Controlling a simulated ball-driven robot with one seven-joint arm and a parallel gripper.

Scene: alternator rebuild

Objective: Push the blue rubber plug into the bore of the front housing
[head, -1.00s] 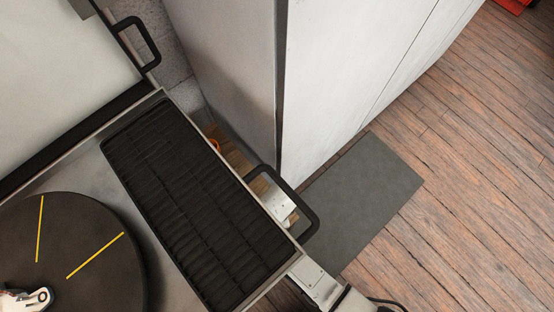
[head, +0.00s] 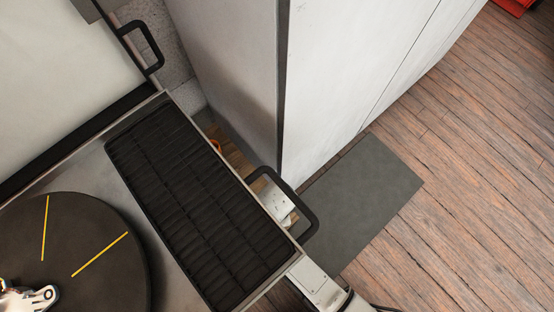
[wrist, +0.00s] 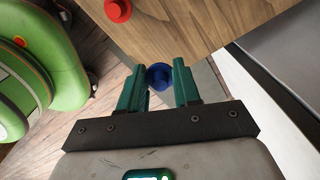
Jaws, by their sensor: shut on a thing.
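The blue rubber plug (wrist: 158,77) is a small round dark-blue piece between the two green fingers of my gripper (wrist: 158,66) in the wrist view. My gripper is shut on it. Behind it in that view are a wooden top's edge and the floor. In the head view a pale metal part (head: 38,298) with a round hole lies on a dark turntable (head: 100,240) at the lower left, cut off by the frame edge. I cannot tell whether it is the front housing. No bore is clearly visible. My gripper is not in the head view.
A black ribbed mat (head: 195,205) lies on the metal bench beside the turntable. Black handles (head: 312,222) stick out from the bench side. A tall pale cabinet (head: 340,80) stands close by.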

